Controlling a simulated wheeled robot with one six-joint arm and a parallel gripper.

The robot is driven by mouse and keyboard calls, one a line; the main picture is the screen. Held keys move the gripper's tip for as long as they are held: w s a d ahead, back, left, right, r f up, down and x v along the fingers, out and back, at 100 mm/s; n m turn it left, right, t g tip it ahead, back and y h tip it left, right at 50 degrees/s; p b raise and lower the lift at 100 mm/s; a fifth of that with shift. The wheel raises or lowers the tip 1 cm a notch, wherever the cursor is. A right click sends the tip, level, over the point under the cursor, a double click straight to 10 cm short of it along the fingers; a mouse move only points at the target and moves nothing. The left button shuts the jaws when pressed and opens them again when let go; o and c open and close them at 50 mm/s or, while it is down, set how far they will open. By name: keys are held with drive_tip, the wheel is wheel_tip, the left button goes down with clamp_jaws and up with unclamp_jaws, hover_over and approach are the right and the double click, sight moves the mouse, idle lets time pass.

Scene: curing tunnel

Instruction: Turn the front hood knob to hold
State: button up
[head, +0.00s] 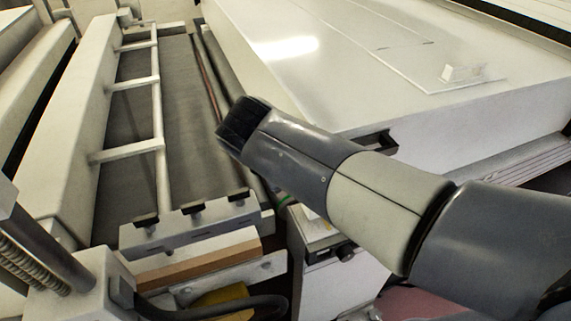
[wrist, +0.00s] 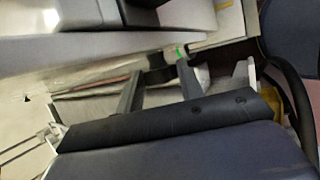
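The white hood (head: 300,85) fills the upper right of the head view, with a dark fitting (head: 378,143) at its near edge. A small dark round part (head: 345,253) sits on the front of a white box below my arm; I cannot tell whether it is the front hood knob, nor read any setting. My gripper (head: 240,122) hangs over the conveyor side of the hood in the head view, its fingers not clear. In the wrist view my gripper (wrist: 160,68) shows two fingers spread apart with nothing held between them. A green strip (wrist: 181,51) lies just beyond the right fingertip.
A grey conveyor bed (head: 190,105) with a white rail frame (head: 157,120) runs along the left. A white block with dark clips (head: 190,222) crosses its near end. A black cable (head: 215,311) curves at the bottom. A small white block (head: 462,73) lies on the hood.

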drive_tip(key=o, duration=0.4)
drive_tip(key=shift+r, duration=0.1)
drive_tip(key=v, duration=1)
drive_tip(key=shift+s+r+p, duration=0.25)
drive_tip(key=shift+p, duration=0.1)
drive_tip(key=shift+a, duration=0.1)
drive_tip(key=x, duration=1.1)
drive_tip(key=shift+b, duration=0.4)
drive_tip(key=shift+r+p, duration=0.15)
drive_tip(key=shift+p, duration=0.15)
